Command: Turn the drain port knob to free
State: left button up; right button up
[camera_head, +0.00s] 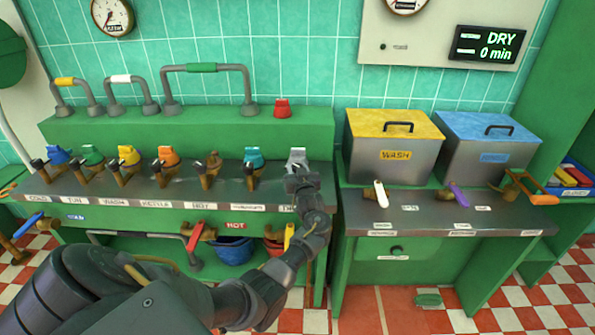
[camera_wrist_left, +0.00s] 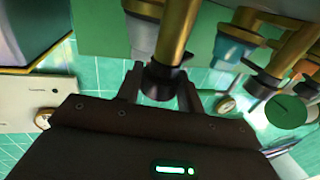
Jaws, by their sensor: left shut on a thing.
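A row of brass ports with coloured caps stands along the green counter's steel ledge. At its right end is a port with a grey-white cap (camera_head: 297,157); the label below it is mostly covered by my arm. My left gripper (camera_head: 303,182) is at this port. In the left wrist view its two fingers (camera_wrist_left: 160,92) stand on both sides of a dark round knob (camera_wrist_left: 164,80) at the end of a brass stem (camera_wrist_left: 175,35), and are shut on it. My arm hides this knob in the head view. My right gripper is not in view.
A teal-capped port (camera_head: 253,158) stands just left, and an orange-capped port (camera_head: 167,156) further left. A red-handled valve (camera_head: 195,236) and a yellow handle (camera_head: 289,236) hang below the ledge. To the right are a yellow-lidded WASH bin (camera_head: 394,158) and a blue-lidded bin (camera_head: 487,160).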

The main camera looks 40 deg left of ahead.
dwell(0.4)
pick_arm(q)
jog(key=o, duration=1)
jog(key=shift+d, duration=0.1)
jog(key=v, duration=1)
jog(key=shift+s+d+b, duration=0.2)
jog(key=shift+d+b, duration=0.1)
jog(key=shift+b, duration=0.05)
